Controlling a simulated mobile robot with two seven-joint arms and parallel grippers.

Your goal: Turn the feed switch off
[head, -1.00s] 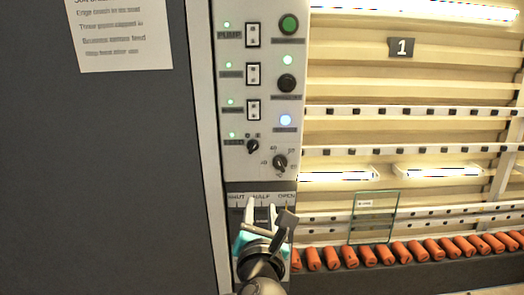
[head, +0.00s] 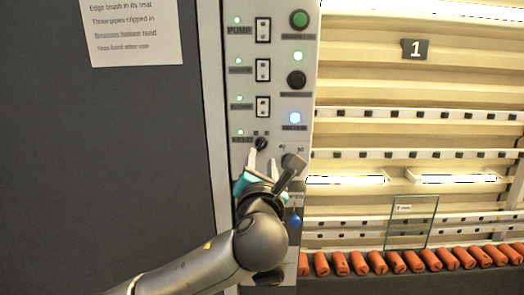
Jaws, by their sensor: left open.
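The control panel (head: 285,108) holds a small black rotary knob (head: 261,143), the lowest control in its left column. The blurred label (head: 242,140) beside it seems to read FEED, and a green lamp (head: 240,131) above that label is lit. My left gripper (head: 262,165) is just below the knob, its fingers pointing up and open with nothing between them. I cannot tell if a fingertip touches the knob. My right gripper is not in view.
Three rocker switches, PUMP (head: 263,30) at the top, and round green (head: 299,19) and black (head: 296,80) buttons sit above. A glass pane (head: 411,222) stands by orange rollers (head: 376,262) at right.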

